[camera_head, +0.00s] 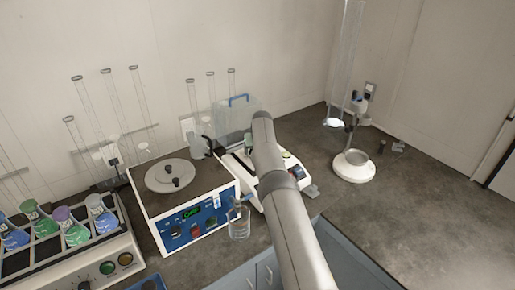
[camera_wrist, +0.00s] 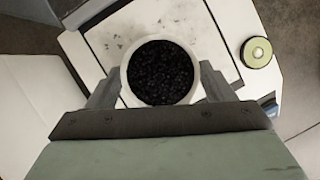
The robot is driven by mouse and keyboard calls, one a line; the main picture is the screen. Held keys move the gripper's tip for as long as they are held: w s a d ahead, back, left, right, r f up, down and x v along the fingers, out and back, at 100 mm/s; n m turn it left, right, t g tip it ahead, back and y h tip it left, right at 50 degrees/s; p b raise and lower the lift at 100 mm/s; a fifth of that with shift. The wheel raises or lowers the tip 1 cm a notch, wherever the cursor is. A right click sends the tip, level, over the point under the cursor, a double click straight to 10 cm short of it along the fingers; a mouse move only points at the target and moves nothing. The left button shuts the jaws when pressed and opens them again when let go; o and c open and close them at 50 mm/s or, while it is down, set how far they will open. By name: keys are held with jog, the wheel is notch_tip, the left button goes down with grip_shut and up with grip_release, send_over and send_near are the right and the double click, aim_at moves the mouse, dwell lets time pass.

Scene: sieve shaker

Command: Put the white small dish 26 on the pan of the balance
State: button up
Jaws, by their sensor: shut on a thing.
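The white small dish (camera_wrist: 127,88) is round and filled with dark granules in the wrist view. My gripper (camera_wrist: 162,80) is shut on it, one finger on each side. The dish is over the pale, speckled pan area (camera_wrist: 108,38) of the balance; whether it touches the pan I cannot tell. The white balance (camera_head: 293,166) shows in the head view, partly behind my arm, with a clear shield (camera_head: 228,118) and a blue handle. The dish and my fingertips are hidden in the head view.
A rack of coloured flasks (camera_head: 70,245) is at far left. A white-based stand (camera_head: 354,166) is at right.

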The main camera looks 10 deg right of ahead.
jog(key=shift+f, duration=0.15)
jog(key=o, duration=1)
jog(key=shift+s+r+b, duration=0.15)
jog(key=shift+r+b, duration=0.3)
jog(key=shift+r, duration=0.2)
jog(key=b+v, duration=0.3)
jog(key=v, duration=0.8)
jog(key=shift+s, duration=0.15)
jog(key=s+d+r+n+g+y, duration=0.1)
jog(key=s+d+r+n, duration=0.15)
jog(key=s+n, duration=0.35)
jog(key=s+d+r+n, duration=0.1)
jog(key=s+r+n, duration=0.2)
jog(key=s, duration=0.5)
jog(key=s+d+r+n+g+y, duration=0.1)
jog(key=s+r+n, duration=0.2)
jog(key=s+n, duration=0.35)
jog(key=s+a+f+n+h, duration=0.1)
jog(key=s+a+f+n, duration=0.1)
jog(key=s+n, duration=0.8)
jog(key=s+a+f+n+g+h, duration=0.1)
jog(key=s+f+n, duration=0.3)
jog(key=s, duration=2.1)
jog(key=a+n, duration=0.1)
jog(key=n, duration=0.5)
jog(key=shift+a+f+g, duration=0.2)
jog(key=shift+g, duration=0.1)
